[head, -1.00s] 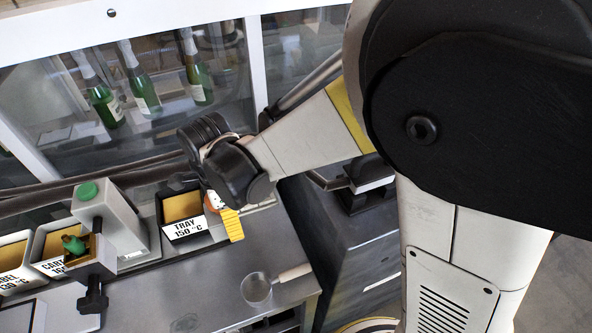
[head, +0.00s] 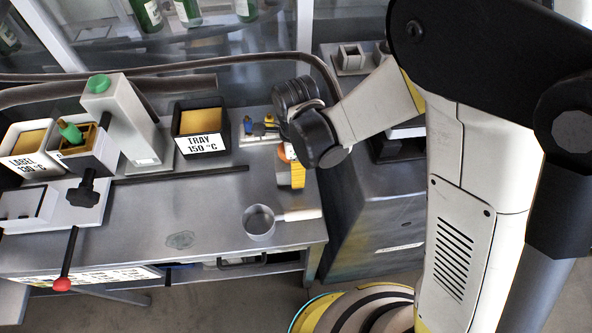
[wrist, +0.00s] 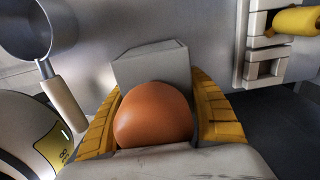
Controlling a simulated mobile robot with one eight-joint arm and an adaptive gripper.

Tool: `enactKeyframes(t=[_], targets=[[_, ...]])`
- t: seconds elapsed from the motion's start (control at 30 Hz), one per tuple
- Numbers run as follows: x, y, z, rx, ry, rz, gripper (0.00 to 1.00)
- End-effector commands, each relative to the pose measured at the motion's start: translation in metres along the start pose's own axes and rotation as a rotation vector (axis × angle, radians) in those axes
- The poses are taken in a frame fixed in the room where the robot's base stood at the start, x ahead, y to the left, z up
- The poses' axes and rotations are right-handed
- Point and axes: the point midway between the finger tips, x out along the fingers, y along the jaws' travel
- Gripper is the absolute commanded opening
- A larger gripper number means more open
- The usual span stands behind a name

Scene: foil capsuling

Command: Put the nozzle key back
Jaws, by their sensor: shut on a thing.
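My gripper (head: 291,182) hangs over the right end of the grey bench in the head view. In the wrist view its yellow fingers (wrist: 160,88) are shut on the nozzle key, whose rounded orange handle (wrist: 153,116) sits between them. A grey block-shaped part (wrist: 150,65) shows just beyond the handle; I take it as part of the key. A pale holder (wrist: 250,66) with a square opening stands to the right in the wrist view, apart from the key. The holder is small in the head view (head: 262,139), just left of my gripper. The key's lower end is hidden.
A yellow-handled tool (wrist: 297,21) is in the holder. A metal pan (head: 259,222) lies on the bench in front of my gripper. The tray bin (head: 203,143) and a press (head: 130,125) stand to the left.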

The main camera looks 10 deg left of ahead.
Motion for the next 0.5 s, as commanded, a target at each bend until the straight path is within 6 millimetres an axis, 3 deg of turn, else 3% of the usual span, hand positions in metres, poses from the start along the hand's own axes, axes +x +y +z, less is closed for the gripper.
enactKeyframes(t=[0.1,0.47,0.5], targets=[[0.0156,-0.0002,0.0,0.0,0.0,0.0,0.19],[0.0188,0.0001,0.0,0.0,0.0,0.0,0.19],[0.0174,0.0001,0.0,0.0,0.0,0.0,0.7]])
